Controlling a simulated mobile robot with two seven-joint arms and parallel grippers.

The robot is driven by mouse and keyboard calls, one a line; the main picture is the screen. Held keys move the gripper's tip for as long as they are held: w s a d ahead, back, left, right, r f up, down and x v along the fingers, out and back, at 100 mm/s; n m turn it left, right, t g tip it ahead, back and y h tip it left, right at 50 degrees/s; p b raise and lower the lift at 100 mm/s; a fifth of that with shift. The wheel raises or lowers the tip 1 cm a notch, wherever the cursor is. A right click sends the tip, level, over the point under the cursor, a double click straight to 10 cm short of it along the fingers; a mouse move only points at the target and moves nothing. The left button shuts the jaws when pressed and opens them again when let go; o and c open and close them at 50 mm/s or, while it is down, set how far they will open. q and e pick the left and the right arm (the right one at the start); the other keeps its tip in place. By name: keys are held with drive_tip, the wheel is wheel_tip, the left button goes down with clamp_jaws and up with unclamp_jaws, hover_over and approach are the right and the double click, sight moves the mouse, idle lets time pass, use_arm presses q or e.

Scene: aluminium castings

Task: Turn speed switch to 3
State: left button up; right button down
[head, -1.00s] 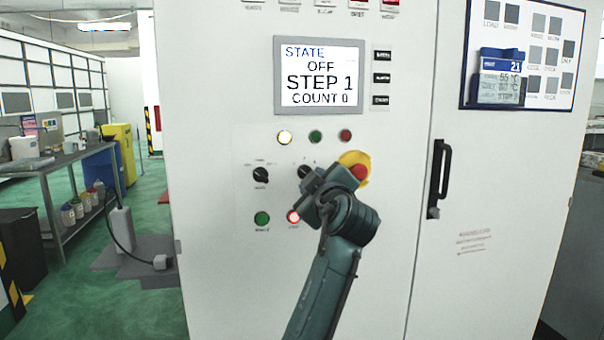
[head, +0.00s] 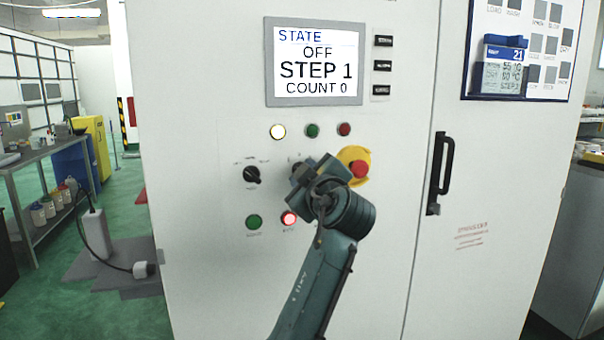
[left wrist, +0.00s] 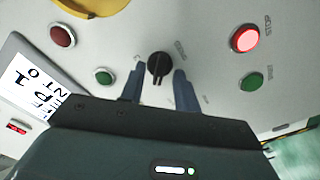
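Two black rotary switches sit on the white cabinet's panel below the display. The left one (head: 252,174) is in clear view in the head view. The right one is mostly covered there by my left gripper (head: 303,174); in the left wrist view this switch (left wrist: 159,66) lies between the two finger ends. My left gripper is open, with a finger on each side of the switch and visible gaps to it. I cannot tell how deep the fingers reach around it. The labels around the switches are too small to read. My right gripper is not in view.
A red emergency stop on a yellow plate (head: 356,167) is close to the right of my gripper. A green button (head: 254,222) and a lit red button (head: 289,219) are below. The display (head: 314,62) reads OFF, STEP 1. A black door handle (head: 440,172) stands further right.

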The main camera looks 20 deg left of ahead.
use_arm(q)
drive_tip(key=shift+c, duration=0.3)
clamp_jaws()
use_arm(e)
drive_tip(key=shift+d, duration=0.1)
use_arm(q)
drive_tip(key=shift+m, duration=0.3)
drive_tip(key=shift+w+d+r+m+p, duration=0.15)
drive_tip(key=shift+m+p, duration=1.95)
drive_tip(key=shift+m, duration=2.2)
drive_tip(key=shift+s+d+m+p, duration=0.1)
drive_tip(key=shift+m+p, duration=2)
drive_tip(key=shift+m, duration=2.2)
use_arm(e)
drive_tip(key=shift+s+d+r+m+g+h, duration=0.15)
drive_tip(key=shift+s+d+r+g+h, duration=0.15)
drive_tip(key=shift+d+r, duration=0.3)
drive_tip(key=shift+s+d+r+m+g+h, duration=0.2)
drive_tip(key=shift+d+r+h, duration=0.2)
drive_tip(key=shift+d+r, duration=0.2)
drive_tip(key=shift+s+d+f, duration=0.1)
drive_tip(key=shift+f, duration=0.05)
